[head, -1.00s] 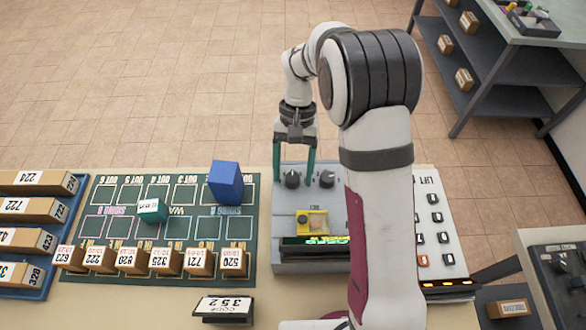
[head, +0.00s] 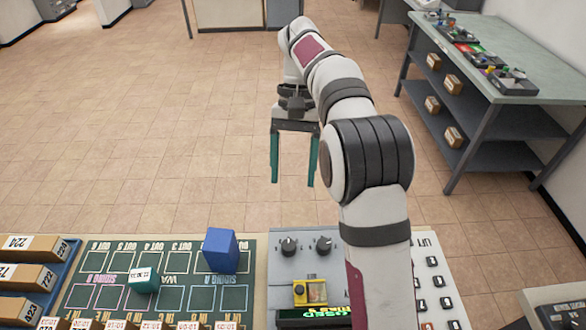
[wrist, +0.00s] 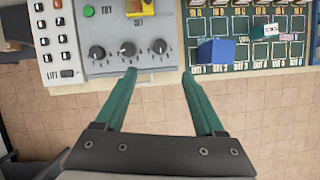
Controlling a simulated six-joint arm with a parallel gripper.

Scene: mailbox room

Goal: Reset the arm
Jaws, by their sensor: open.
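My gripper (head: 293,180) has two teal fingers spread wide with nothing between them. In the head view it hangs past the far edge of the table, over the tiled floor, pointing down. In the wrist view my gripper (wrist: 158,75) is also open and empty, with its fingertips near the edge of the grey control box (wrist: 120,66). My arm reaches up and away over the right part of the box, hiding some of it.
A blue block (head: 220,250) and a teal cube (head: 145,280) rest on the dark green board (head: 110,262). Labelled boxes (head: 30,275) sit in a rack at left. A panel of buttons (head: 432,262) lies right of my arm. A shelved bench (head: 510,80) stands at right. Open floor surrounds my gripper.

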